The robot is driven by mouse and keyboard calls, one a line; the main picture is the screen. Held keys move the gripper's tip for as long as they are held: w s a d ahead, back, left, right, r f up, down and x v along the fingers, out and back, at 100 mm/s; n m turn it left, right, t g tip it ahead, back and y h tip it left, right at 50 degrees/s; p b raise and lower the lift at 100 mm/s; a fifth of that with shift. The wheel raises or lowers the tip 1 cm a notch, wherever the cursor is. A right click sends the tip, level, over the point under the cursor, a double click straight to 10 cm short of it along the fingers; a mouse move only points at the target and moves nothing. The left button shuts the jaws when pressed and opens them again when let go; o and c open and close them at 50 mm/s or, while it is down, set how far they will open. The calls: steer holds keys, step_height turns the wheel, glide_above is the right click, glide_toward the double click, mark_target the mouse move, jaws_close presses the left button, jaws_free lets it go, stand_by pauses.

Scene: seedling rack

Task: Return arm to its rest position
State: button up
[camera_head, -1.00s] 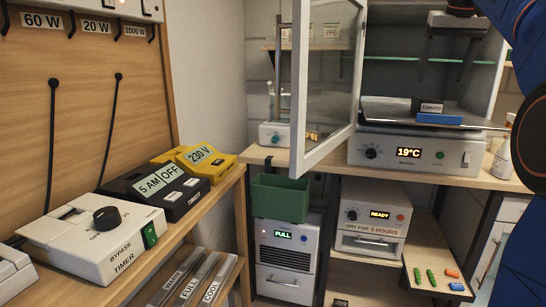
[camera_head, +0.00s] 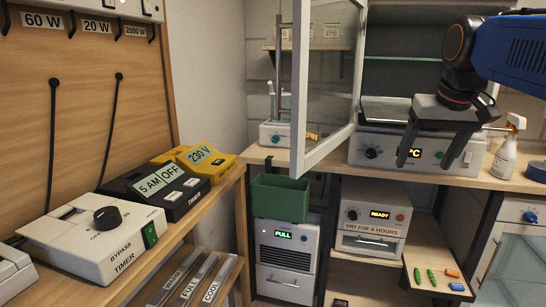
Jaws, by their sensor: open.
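My gripper (camera_head: 427,160) hangs from my blue arm at the upper right of the head view, its two dark fingers pointing down and spread apart. I see nothing between them. It is in front of the white heated unit (camera_head: 372,138), hiding part of its temperature display, of which only "°C" shows. The metal plate (camera_head: 384,110) on top of the unit shows at its left part. The rest of it, where a tomato label could be, is hidden behind my gripper.
The glass cabinet door (camera_head: 327,80) stands open left of my gripper. A spray bottle (camera_head: 505,150) stands right of it on the bench. Small coloured items lie on a low shelf (camera_head: 420,262). Timers (camera_head: 155,187) line the left bench.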

steer(key=s+a+f, duration=0.1)
steer(key=s+f, duration=0.5)
steer(key=f, duration=0.3)
steer(key=s+a+f+n, duration=0.1)
steer(key=s+a+f, duration=0.1)
steer(key=s+f, duration=0.4)
steer(key=s+a+f, duration=0.2)
steer(key=s+f, duration=0.4)
steer(key=f, duration=0.6)
steer(key=shift+s+y, duration=0.25)
steer(key=shift+y, duration=0.05)
steer(key=shift+a, duration=0.1)
